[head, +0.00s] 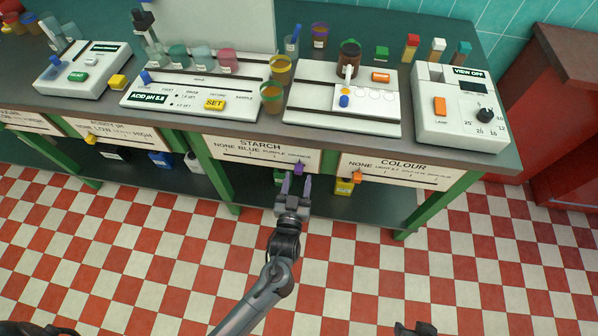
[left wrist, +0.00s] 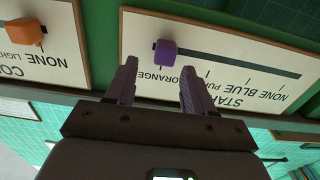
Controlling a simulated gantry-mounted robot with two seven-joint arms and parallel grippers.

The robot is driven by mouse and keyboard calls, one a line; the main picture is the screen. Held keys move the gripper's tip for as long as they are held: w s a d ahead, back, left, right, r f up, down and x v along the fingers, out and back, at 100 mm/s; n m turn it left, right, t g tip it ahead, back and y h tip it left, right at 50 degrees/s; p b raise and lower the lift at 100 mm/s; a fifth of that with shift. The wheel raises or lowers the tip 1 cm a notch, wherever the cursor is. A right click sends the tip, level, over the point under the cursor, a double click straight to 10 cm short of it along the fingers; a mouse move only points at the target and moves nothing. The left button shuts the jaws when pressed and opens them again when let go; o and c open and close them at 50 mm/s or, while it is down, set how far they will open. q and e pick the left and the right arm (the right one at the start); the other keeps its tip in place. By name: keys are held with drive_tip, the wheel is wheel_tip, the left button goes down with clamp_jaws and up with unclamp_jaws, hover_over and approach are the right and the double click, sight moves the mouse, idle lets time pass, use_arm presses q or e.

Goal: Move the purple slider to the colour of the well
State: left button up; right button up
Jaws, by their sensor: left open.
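The purple slider (head: 298,169) sits at the right end of the track on the STARCH panel (head: 245,153), by ORANGE. In the left wrist view the panel looks upside down, with the purple slider (left wrist: 166,53) at the left end of its slot. My left gripper (head: 295,184) is open and empty, just in front of and below the slider. In the wrist view its fingertips (left wrist: 158,75) lie either side of the slider's line, apart from it. The white well plate (head: 310,115) on the counter has several pale round wells; a small yellow and blue spot's nature is unclear.
The COLOUR panel (head: 395,168) with its orange slider (head: 356,177) is close on the right. A dark part, probably my right gripper (head: 415,328), shows at the bottom edge. The floor in front is clear.

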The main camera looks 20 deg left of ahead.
use_arm(q)
drive_tip(key=p+v, duration=0.1)
drive_tip(key=v, duration=0.6)
drive_tip(key=shift+s, duration=0.15)
drive_tip(key=shift+d, duration=0.1)
